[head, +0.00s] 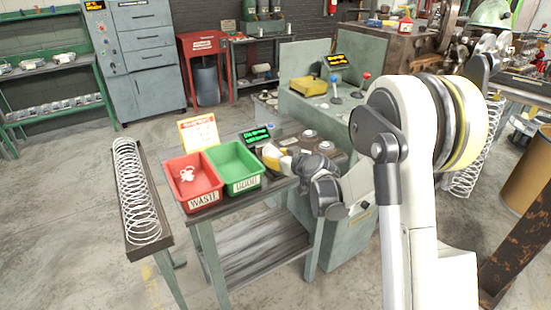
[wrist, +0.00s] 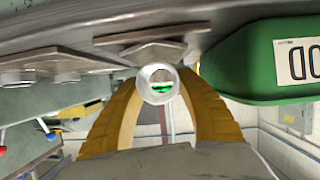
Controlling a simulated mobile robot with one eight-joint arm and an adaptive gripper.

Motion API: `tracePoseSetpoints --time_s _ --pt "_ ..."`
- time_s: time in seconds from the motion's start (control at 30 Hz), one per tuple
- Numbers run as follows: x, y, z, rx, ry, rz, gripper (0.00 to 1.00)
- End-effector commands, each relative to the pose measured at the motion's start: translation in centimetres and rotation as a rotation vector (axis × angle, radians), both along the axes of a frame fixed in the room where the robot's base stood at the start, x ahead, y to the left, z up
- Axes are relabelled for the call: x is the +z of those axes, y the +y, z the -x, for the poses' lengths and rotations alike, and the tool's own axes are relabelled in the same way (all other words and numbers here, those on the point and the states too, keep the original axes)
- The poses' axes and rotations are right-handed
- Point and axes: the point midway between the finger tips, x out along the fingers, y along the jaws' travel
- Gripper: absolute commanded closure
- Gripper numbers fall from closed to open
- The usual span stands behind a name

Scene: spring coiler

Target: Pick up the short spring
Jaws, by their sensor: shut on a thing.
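The short spring (wrist: 147,88) shows in the wrist view as a pale metal ring seen end-on, with green showing through its middle. My gripper (wrist: 160,84) is shut on it, one yellow finger on each side. The ring is close to a grey metal plate edge; I cannot tell whether they touch. In the head view my gripper (head: 271,156) is low over the bench, just right of the green GOOD bin (head: 246,184). The spring cannot be made out there.
The red WASTE bin (head: 203,200) holds a small white tangled piece. A long coil spring (head: 137,196) lies in a trough at left. A small display (head: 255,136) stands behind the green bin. A machine with joysticks (head: 335,98) stands behind my arm.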

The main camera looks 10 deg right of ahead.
Motion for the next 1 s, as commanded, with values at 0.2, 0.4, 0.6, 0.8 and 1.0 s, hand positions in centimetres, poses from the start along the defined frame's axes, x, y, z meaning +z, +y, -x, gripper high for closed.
tracePoseSetpoints --time_s 0.2,0.4,0.6,0.8,1.0 --pt "3.9 -0.9 0.3 -0.004 0.001 0.000 0.93" --pt "6.7 -5.3 2.3 -0.006 0.000 -0.001 0.93" --pt "8.9 -8.7 4.0 -0.003 0.000 -0.001 0.93" --pt "9.8 -10.4 4.7 -0.001 0.000 -0.001 0.93" --pt "9.9 -10.6 4.9 0.000 0.000 0.001 0.93"
